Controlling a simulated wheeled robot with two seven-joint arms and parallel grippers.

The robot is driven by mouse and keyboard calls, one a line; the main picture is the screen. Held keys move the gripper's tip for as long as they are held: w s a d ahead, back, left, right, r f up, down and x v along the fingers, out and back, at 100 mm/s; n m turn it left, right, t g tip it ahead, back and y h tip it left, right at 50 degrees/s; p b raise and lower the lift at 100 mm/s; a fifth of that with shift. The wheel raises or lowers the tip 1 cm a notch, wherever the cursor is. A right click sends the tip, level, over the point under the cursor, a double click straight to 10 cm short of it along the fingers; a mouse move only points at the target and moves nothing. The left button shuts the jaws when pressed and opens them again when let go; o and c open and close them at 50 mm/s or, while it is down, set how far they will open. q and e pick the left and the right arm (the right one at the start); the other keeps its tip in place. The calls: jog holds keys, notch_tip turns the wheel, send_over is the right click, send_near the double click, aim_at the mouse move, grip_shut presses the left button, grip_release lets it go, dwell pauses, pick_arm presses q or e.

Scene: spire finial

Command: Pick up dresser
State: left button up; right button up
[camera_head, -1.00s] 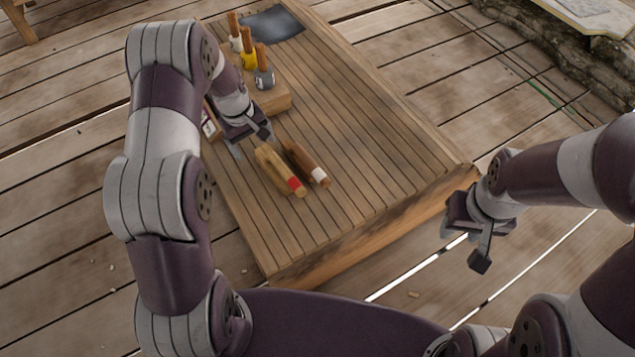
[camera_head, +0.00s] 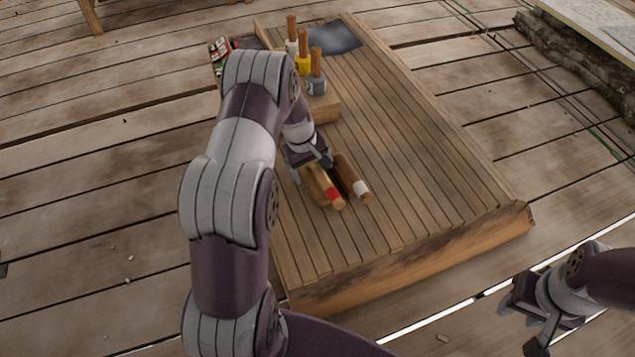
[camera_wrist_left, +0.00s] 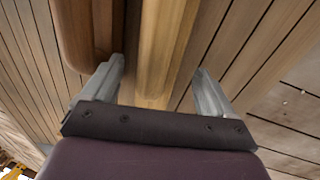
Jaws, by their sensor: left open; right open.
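Two wooden tools lie side by side on the slatted platform; either could be the dresser. One is pale with a red band (camera_head: 322,187), the other dark brown with a white band (camera_head: 352,180). My left gripper (camera_head: 310,167) is open over the far end of the pale tool. In the left wrist view its fingers (camera_wrist_left: 155,92) stand on either side of the pale tool (camera_wrist_left: 166,40), with the dark tool (camera_wrist_left: 88,28) at upper left, close to the left finger. My right gripper (camera_head: 521,328) is open and empty at lower right, off the platform.
Several wood-handled tools (camera_head: 304,66) stand upright on a wooden block (camera_head: 325,108) behind the left gripper. A dark sheet (camera_head: 334,38) lies at the platform's far end, and a tray (camera_head: 222,47) is at far left. The platform's right side (camera_head: 430,180) is clear.

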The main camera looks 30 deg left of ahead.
pick_arm(q)
notch_tip(320, 180, down, 2)
jog(key=shift+w, duration=0.15)
jog(key=shift+r, duration=0.1)
jog(key=c, duration=1.3)
